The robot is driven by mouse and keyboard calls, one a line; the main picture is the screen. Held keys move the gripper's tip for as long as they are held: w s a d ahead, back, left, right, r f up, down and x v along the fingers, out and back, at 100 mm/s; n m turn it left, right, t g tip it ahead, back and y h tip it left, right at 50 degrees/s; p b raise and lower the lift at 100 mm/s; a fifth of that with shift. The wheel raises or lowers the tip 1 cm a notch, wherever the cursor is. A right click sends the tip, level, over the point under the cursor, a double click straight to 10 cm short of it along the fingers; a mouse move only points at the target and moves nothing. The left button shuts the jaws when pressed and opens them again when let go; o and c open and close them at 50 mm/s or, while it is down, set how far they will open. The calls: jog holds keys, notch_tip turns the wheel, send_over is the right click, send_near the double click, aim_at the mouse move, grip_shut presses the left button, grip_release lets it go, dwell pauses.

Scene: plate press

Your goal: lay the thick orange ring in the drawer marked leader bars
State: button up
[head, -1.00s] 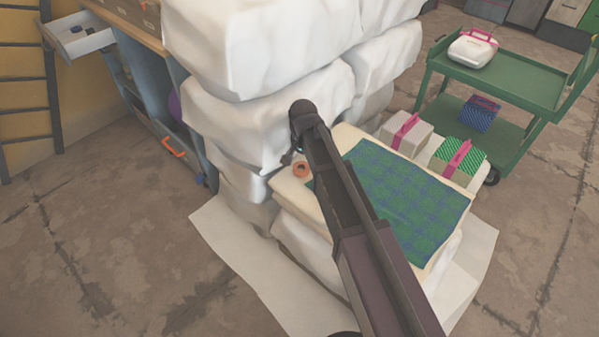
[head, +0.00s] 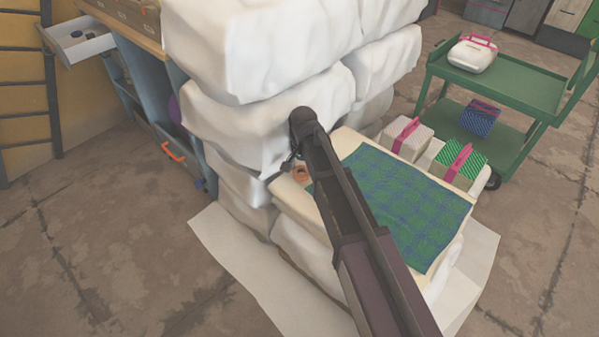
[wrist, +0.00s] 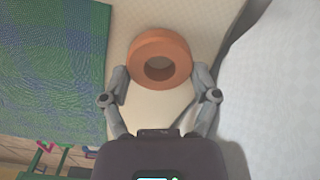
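The thick orange ring (head: 300,174) lies flat on a cream padded top beside the stack of white bundles. In the wrist view the ring (wrist: 160,45) sits between and slightly beyond my fingertips, its hole facing the camera. My gripper (wrist: 162,73) is open, with one finger at each side of the ring; I cannot tell whether they touch it. In the head view my arm hides most of the gripper. A pale drawer (head: 90,46) stands pulled out at the upper left with small dark things inside. No marking on it is readable.
A green plaid cloth (head: 400,210) covers much of the padded top. White bundles (head: 262,50) rise high between the ring and the drawer's blue cabinet (head: 140,85). A green cart (head: 520,85) stands at the right. The floor at lower left is clear.

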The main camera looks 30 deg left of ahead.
jog(key=c, duration=0.4)
jog(key=shift+r, duration=0.2)
notch_tip(320, 180, up, 2)
jog(key=shift+r+p, duration=0.1)
jog(key=shift+p, duration=1.15)
jog(key=shift+r+p, duration=0.75)
jog(key=shift+p, duration=0.1)
jog(key=shift+s+d+r+p, duration=0.15)
jog(key=shift+s, duration=2.5)
jog(key=shift+s+d+r+p, duration=0.1)
jog(key=shift+s+r, duration=0.05)
jog(key=shift+s, duration=2.55)
jog(key=shift+s+d+r+p, duration=0.15)
jog(key=shift+s, duration=2.5)
